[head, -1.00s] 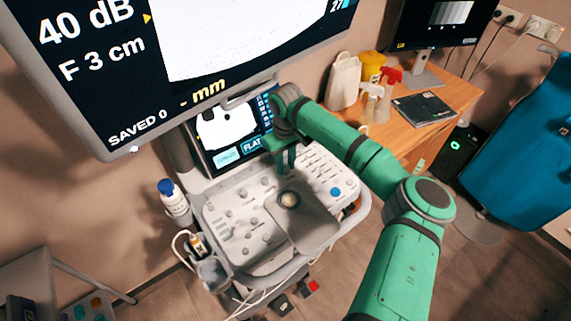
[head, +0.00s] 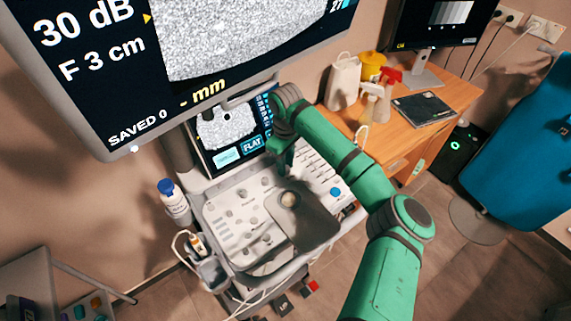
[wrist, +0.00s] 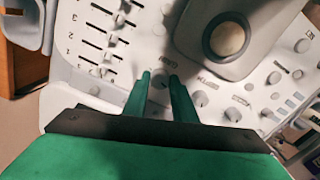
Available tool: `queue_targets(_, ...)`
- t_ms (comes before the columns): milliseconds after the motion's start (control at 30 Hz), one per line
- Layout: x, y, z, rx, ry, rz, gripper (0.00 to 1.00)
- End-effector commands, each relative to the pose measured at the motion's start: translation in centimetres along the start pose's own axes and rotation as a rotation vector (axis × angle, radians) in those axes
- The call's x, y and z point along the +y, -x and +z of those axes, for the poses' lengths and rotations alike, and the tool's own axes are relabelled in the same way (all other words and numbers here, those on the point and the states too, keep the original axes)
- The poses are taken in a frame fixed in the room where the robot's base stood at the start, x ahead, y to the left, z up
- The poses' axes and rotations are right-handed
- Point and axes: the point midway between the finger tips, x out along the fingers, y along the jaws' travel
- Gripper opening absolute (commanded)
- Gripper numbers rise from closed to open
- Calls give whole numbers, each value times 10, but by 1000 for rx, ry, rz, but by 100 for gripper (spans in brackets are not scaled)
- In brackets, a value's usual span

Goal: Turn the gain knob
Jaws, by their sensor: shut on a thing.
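The gain knob (wrist: 158,85) is a small light knob on the console panel (wrist: 110,85), between my fingertips in the wrist view and partly covered by them. A label beside it seems to read "GAIN", seen upside down. My gripper (wrist: 159,76) has its two green fingers closed on the knob from either side. In the head view my gripper (head: 285,166) is over the console, just behind the trackball, and hides the knob. The large monitor (head: 150,120) reads "30 dB" and "F 3 cm" beside a grey speckled image.
The trackball (wrist: 228,38) sits on a raised grey palm rest close to my fingers. Other knobs (wrist: 200,98) and several sliders (wrist: 100,28) surround it. A small touch screen (head: 225,158) stands behind the panel. A blue-capped bottle (head: 173,203) and a probe (head: 198,245) are at the console's left.

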Motion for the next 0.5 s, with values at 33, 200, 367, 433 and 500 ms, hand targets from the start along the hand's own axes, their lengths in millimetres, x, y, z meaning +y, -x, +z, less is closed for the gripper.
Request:
queue_targets(33, 1, 0, 1, -1, -2, 2, 2)
queue_targets(200, 1, 0, 1, -1, -3, 2, 34)
queue_targets(367, 1, 0, 0, 0, -2, 1, 43)
queue_targets(433, 1, 0, 0, 0, -2, 1, 43)
queue_targets(500, 0, 0, 0, 0, -2, 1, 43)
